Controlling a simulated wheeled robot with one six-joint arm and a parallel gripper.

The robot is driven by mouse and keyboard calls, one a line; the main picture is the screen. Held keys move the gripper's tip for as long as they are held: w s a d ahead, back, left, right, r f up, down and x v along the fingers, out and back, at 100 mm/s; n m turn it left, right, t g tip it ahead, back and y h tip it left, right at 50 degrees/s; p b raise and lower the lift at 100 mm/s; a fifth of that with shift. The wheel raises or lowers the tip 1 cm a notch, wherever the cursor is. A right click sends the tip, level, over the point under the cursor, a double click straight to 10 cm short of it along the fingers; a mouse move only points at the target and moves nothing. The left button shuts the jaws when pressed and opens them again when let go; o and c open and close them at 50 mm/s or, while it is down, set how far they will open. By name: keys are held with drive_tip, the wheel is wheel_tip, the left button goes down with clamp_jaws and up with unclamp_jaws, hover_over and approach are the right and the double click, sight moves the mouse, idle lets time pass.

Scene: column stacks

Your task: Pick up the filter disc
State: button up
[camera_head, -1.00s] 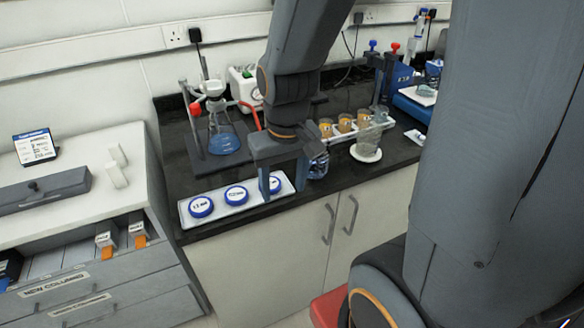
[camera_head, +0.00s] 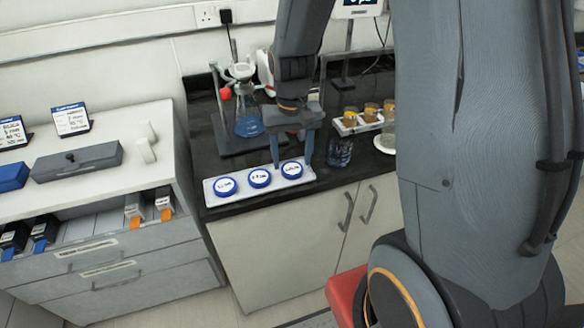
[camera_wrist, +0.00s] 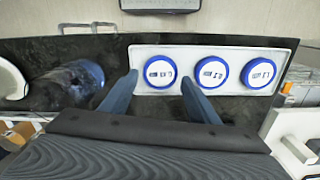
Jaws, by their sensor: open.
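Three round filter discs with blue rims and white labelled tops sit in a row on a white tray (camera_head: 240,193): left (camera_head: 225,187), middle (camera_head: 259,178) and right (camera_head: 292,170) in the head view. The labels are too small to read surely. My gripper (camera_head: 291,163) is open and empty over the right disc, with a finger at either side of it. In the wrist view, my gripper's fingers (camera_wrist: 160,79) flank that same disc (camera_wrist: 160,71), which appears leftmost there. The middle disc (camera_wrist: 211,72) and the far one (camera_wrist: 258,73) lie to the right. Finger height above the tray is unclear.
A clear glass jar (camera_head: 340,151) stands right of the tray, close to the gripper; it shows in the wrist view (camera_wrist: 75,85). Behind are a flask (camera_head: 248,122) with blue liquid and a rack (camera_head: 345,129) of amber-filled vessels. The dark bench's front edge runs before the tray.

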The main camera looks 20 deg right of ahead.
drive_tip(key=shift+f, duration=0.95)
drive_tip(key=c, duration=0.8)
drive_tip(key=shift+r, duration=0.1)
